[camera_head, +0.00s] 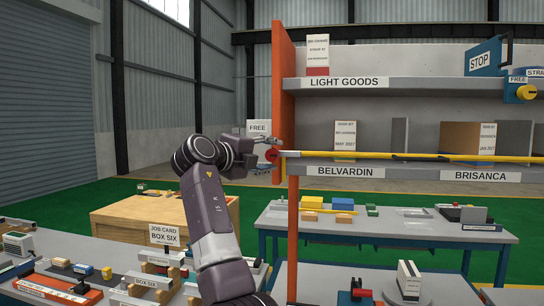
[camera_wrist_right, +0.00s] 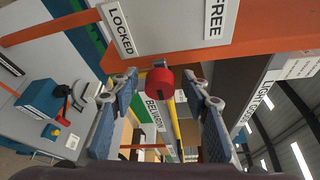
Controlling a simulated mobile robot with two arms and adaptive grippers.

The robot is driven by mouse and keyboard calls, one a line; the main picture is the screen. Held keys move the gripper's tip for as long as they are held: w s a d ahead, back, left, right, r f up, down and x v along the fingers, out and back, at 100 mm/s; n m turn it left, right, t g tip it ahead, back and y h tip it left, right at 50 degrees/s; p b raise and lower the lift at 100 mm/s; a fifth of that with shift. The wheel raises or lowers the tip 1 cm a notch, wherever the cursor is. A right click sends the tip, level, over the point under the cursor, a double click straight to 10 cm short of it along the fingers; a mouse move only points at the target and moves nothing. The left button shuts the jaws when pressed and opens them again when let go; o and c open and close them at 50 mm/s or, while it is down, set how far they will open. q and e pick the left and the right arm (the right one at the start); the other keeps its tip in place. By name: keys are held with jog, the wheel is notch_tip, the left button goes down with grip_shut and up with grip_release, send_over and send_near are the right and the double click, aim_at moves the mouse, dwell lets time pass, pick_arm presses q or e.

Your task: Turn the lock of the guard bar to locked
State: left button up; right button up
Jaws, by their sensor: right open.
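The guard bar (camera_head: 400,156) is a long yellow rod along the front of the middle shelf. At its left end is a red lock knob (camera_head: 271,155), by the orange post. The knob also shows in the right wrist view (camera_wrist_right: 160,82), in front of the orange panel with a LOCKED label (camera_wrist_right: 120,28) and a FREE label (camera_wrist_right: 214,18). I cannot tell which label the lock points to. My right gripper (camera_head: 272,140) is open beside the post; in its wrist view the knob appears between the fingers (camera_wrist_right: 160,86), with gaps on both sides. My left gripper is not in view.
The orange post (camera_head: 284,90) and shelf edge (camera_head: 430,172) are close to my right gripper. A blue STOP sign (camera_head: 482,58) stands at the upper right. A wooden-topped bench (camera_head: 120,213) and a grey table (camera_head: 380,228) with small parts stand lower down.

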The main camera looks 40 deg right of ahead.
jog(key=v, duration=1.1)
jog(key=shift+a, duration=0.2)
